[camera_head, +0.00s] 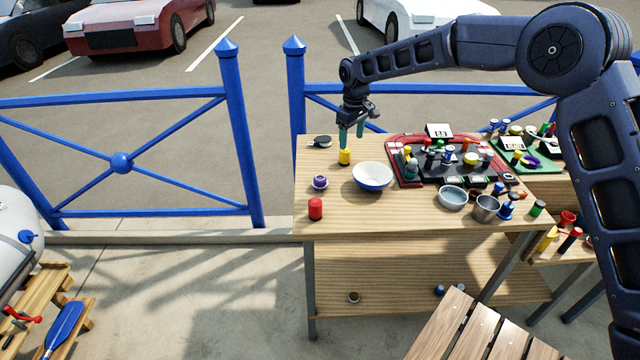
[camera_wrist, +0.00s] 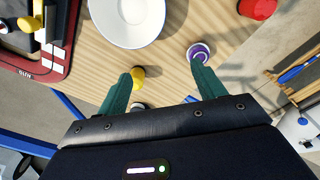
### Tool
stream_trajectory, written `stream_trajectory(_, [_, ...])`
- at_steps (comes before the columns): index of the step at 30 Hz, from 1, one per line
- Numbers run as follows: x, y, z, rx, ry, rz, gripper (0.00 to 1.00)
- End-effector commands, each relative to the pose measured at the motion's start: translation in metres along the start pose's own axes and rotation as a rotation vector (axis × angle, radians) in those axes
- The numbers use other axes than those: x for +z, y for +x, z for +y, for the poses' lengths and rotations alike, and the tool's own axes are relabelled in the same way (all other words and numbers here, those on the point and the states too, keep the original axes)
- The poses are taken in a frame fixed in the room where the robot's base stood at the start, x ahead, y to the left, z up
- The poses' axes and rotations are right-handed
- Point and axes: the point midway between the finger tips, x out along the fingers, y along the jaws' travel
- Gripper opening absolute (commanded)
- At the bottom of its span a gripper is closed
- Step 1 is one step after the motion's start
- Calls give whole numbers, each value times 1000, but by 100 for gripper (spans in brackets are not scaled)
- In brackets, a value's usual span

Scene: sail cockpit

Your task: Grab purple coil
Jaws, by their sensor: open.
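A small purple coil-like piece with a white centre (camera_head: 319,182) sits on the left part of the wooden table. In the wrist view this purple piece (camera_wrist: 199,51) shows just beyond the tip of the right-hand finger. My gripper (camera_head: 352,138) is open and empty, with teal fingers pointing down near the table's back left. In the wrist view my gripper (camera_wrist: 161,67) has its fingers wide apart. A yellow cylinder (camera_head: 344,157) stands under the fingers; in the wrist view the yellow cylinder (camera_wrist: 138,77) is beside the left-hand fingertip. Another purple ring (camera_head: 531,161) lies on a green board.
A white bowl (camera_head: 373,178) stands right of the purple piece, and a red cylinder (camera_head: 315,209) in front of it. A dark item (camera_head: 319,141) lies behind. A crowded red-edged board (camera_head: 405,180) and metal bowls (camera_head: 453,197) fill the right. A blue fence (camera_head: 232,120) runs behind.

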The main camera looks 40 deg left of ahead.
Motion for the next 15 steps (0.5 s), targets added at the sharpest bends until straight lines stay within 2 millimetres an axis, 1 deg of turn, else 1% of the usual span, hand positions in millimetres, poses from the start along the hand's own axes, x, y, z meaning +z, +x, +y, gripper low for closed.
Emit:
stream_trajectory(1, [-16,16,-19,-7,-31,-7,69])
stream_trajectory(3, [-32,31,-38,-13,-64,-13,69])
stream_trajectory(6, [-47,48,-58,-19,-98,-19,69])
stream_trajectory(10, [-56,58,-72,-23,-119,-24,69])
stream_trajectory(15, [-58,70,-75,-24,-124,-25,69])
